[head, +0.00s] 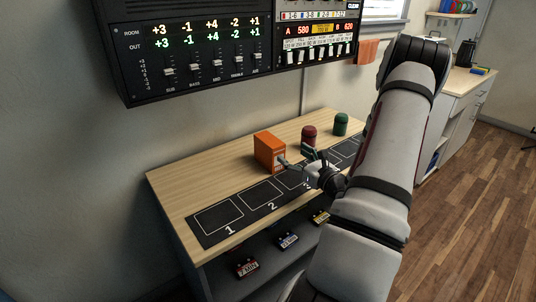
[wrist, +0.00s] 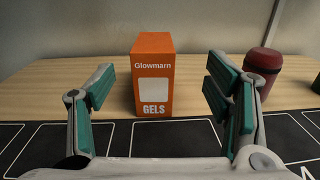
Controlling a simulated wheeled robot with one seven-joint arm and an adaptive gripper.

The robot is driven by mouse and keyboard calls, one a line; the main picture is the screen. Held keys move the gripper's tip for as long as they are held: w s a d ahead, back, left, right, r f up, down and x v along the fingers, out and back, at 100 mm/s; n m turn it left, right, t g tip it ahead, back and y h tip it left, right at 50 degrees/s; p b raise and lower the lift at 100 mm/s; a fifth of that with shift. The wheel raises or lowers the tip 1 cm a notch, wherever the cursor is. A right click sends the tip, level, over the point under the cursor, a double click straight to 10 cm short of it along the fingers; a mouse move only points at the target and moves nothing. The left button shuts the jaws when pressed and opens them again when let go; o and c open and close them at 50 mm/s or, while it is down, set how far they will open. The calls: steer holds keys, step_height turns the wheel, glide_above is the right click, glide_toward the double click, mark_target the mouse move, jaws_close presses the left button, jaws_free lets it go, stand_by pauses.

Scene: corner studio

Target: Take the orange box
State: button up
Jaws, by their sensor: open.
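The orange box (head: 269,151) stands upright on the wooden tabletop, behind the black numbered mat. In the wrist view the orange box (wrist: 153,75) shows its front face with a white panel and the words "Glowmarn" and "GELS". My gripper (head: 293,157) is in front of the box in the head view. In the wrist view my gripper (wrist: 160,95) is open, with its green-padded fingers spread wide on either side of the box's line. Nothing is between the pads that I can see as held. The box appears ahead of the fingers, apart from them.
A dark red canister (head: 309,137) stands right of the box, close to my right finger's line in the wrist view (wrist: 263,66). A green canister (head: 341,124) stands farther right. The numbered mat (head: 250,212) lies along the table's front. A control panel (head: 200,50) hangs above.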

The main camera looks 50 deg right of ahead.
glide_toward(269, 139)
steer(key=x, duration=0.2)
steer(key=d+x, duration=0.1)
steer(key=x, duration=0.1)
steer(key=shift+w, duration=0.25)
steer(key=shift+a+x, duration=0.15)
steer(key=shift+x, duration=1.2)
steer(key=shift+a+x, duration=0.1)
steer(key=shift+x, duration=1.25)
steer(key=shift+w+f, duration=0.1)
steer(key=shift+f, duration=0.05)
jaws_close()
